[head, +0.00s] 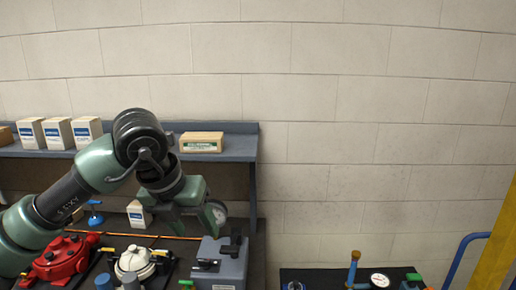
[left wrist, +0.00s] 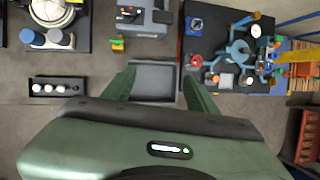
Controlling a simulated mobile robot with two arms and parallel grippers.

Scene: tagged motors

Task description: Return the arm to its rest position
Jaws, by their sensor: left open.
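My left arm comes in from the left in the head view. Its green gripper (head: 195,222) hangs pointing down above the bench, near the grey box with black handles (head: 232,268). In the left wrist view the two fingers (left wrist: 160,90) are spread apart with nothing held between them. A dark grey rectangular tray (left wrist: 153,66) lies below, seen between the fingers. A red motor (head: 62,262) and a white motor (head: 135,262) stand on the bench to the left; the white one also shows in the left wrist view (left wrist: 52,12). My right gripper is not in view.
A shelf (head: 228,146) behind the arm holds white boxes (head: 58,132) and a tan box (head: 201,142). A dark board (left wrist: 200,80) with a gauge and tools is at the right. A black strip with white discs (left wrist: 57,87) lies left. A yellow post (head: 496,250) stands far right.

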